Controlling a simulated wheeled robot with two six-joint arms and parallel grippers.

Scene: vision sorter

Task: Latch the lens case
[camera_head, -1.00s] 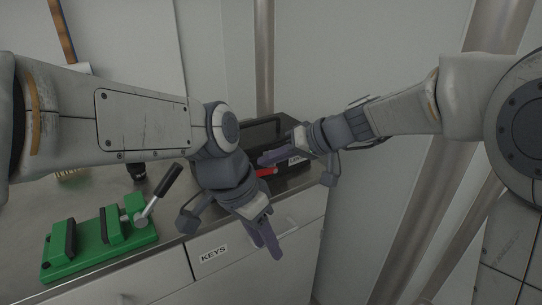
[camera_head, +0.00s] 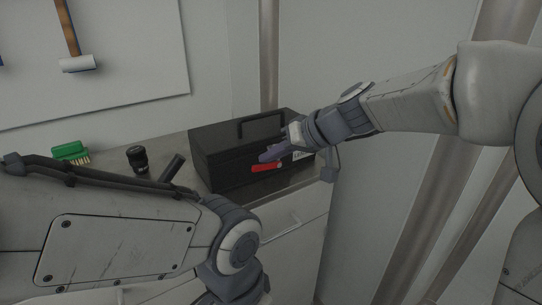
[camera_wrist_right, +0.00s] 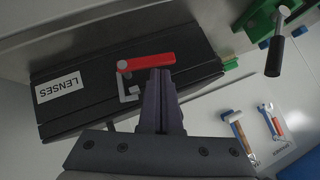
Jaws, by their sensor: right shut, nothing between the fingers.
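The lens case (camera_head: 232,160) is a black box with a top handle, standing on the grey counter at the back, its lid down. Its red latch lever (camera_head: 266,168) lies nearly level across the front; in the right wrist view the lever (camera_wrist_right: 147,62) has a grey bracket (camera_wrist_right: 127,92) beside it and a LENSES label (camera_wrist_right: 58,87) to the left. My right gripper (camera_head: 268,154) is shut and empty, fingertips at the lever. In the wrist view its fingers (camera_wrist_right: 160,78) reach the lever's edge; I cannot tell whether they touch. My left gripper is out of view.
A black lens (camera_head: 137,159) and a green brush (camera_head: 71,152) stand on the counter left of the case. A hammer (camera_head: 78,62) hangs on the wall board. My left arm crosses the lower left and hides the near counter.

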